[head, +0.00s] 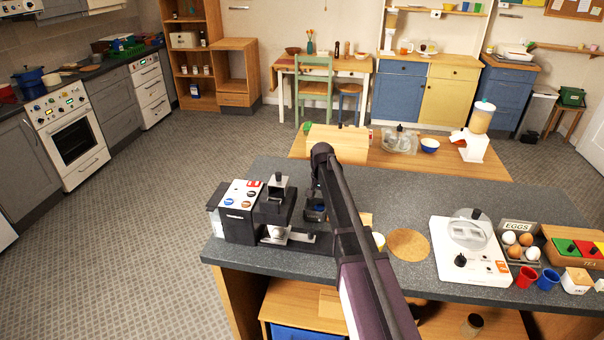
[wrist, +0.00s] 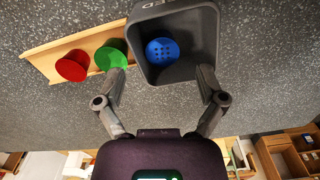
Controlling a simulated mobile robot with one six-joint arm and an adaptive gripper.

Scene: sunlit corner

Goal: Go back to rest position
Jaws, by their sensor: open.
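My gripper (wrist: 162,74) is open in the wrist view, its two fingers spread and nothing between the tips that I can see held. Beyond them is a dark grey square cup or drawer (wrist: 206,40) with a blue perforated disc (wrist: 162,51) inside. The left fingertip overlaps the lower edge of a green disc (wrist: 112,55) in the picture; I cannot tell if they touch. In the head view my gripper (head: 315,212) is low at the right of the black coffee machine (head: 240,225), mostly hidden by my arm.
A red disc (wrist: 73,66) and the green one are on a wooden holder (wrist: 40,55). On the grey counter (head: 385,270) are a round cork mat (head: 408,244), a white scale-like appliance (head: 470,268), eggs (head: 513,250) and red and blue cups (head: 547,279).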

